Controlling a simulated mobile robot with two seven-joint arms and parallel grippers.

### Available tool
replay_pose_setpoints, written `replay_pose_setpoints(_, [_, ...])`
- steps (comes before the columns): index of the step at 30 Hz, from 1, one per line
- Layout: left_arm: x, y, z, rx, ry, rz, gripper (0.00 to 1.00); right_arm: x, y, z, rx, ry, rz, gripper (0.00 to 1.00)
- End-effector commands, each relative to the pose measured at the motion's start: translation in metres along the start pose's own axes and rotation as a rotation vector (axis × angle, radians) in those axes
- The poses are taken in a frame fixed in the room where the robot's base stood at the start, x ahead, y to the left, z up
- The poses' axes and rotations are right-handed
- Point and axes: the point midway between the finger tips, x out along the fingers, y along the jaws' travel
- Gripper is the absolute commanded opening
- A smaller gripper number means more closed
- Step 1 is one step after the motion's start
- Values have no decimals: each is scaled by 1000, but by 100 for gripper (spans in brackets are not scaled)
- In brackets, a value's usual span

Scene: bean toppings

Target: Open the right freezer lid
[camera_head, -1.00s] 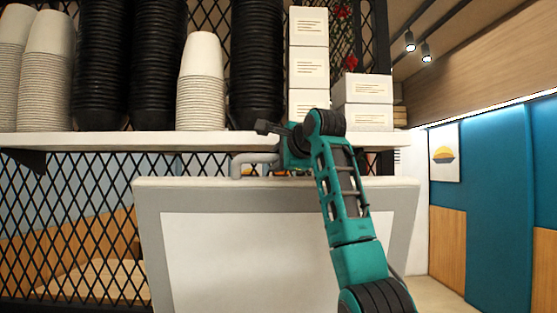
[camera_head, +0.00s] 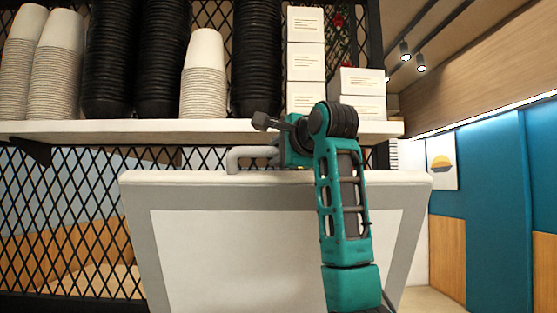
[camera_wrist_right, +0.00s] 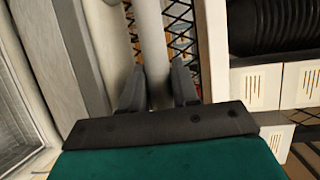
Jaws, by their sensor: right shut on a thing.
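The right freezer lid (camera_head: 240,255) is a white panel with a grey border, standing raised and steep in front of the head camera. A grey tubular handle (camera_head: 246,155) is at its top edge. My right gripper (camera_wrist_right: 158,90) is shut on the handle, whose bar (camera_wrist_right: 152,40) runs between the two dark fingers in the wrist view. In the head view my right arm crosses in front of the lid's right part, and the fingers are largely hidden around the handle. My left gripper is not in view.
A white shelf (camera_head: 130,132) runs close behind and above the lid. It bears stacked white cups (camera_head: 204,80), black cup stacks (camera_head: 110,60) and white boxes (camera_head: 305,60). A black mesh (camera_head: 60,220) stands behind. Open room shows at right before the blue wall (camera_head: 490,200).

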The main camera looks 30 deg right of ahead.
Motion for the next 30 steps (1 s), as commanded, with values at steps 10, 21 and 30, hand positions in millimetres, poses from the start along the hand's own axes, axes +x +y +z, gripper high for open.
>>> replay_pose_setpoints(10, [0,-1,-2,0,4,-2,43,1,1,0,1,-1,5,36])
replay_pose_setpoints(21, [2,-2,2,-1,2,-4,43,-10,0,0,1,-1,0,36])
replay_pose_setpoints(30, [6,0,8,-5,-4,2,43,-72,0,0,2,-1,-4,36])
